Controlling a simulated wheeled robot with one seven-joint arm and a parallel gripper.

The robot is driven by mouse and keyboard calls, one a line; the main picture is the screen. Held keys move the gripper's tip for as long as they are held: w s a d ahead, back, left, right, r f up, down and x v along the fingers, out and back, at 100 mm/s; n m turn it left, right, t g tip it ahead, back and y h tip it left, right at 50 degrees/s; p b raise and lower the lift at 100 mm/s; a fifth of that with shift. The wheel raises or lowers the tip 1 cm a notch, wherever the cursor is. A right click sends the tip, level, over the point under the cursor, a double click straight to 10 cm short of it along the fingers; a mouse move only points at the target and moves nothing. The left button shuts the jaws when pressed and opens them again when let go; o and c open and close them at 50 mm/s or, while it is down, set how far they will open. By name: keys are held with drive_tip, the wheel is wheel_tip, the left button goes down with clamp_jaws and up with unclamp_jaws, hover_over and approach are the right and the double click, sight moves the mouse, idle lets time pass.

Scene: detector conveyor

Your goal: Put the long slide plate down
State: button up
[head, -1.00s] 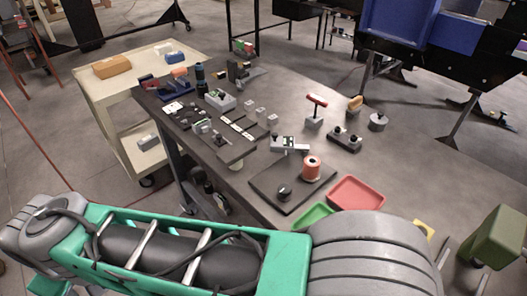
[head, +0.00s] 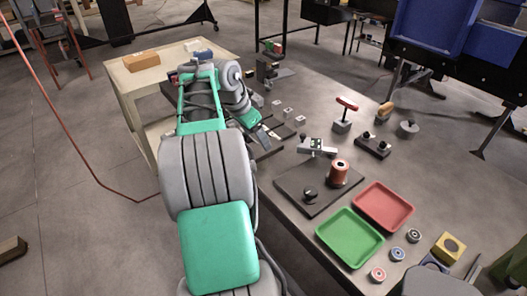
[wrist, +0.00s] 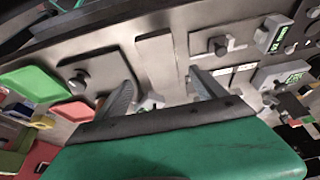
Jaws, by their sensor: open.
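My gripper (wrist: 165,95) is open, with its two grey fingers wide apart and pointing down at the dark table. In the head view my gripper (head: 265,136) is low over the left part of the table, and my arm hides most of the plates there.
A square dark board (head: 290,187) bears a black knob and an orange spool (head: 339,173). A red tray (head: 383,205) and a green tray (head: 350,238) lie at the front. A grey device (head: 317,147) is close right of my gripper. A cream cart (head: 135,75) stands behind left.

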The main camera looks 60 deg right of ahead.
sight(260, 149)
drive_tip(key=x, duration=0.3)
drive_tip(key=p+x, duration=0.1)
drive_tip(key=x, duration=0.2)
drive_tip(key=shift+w+f, duration=0.1)
drive_tip(key=shift+w, duration=0.1)
drive_tip(key=shift+c, duration=0.6)
clamp_jaws()
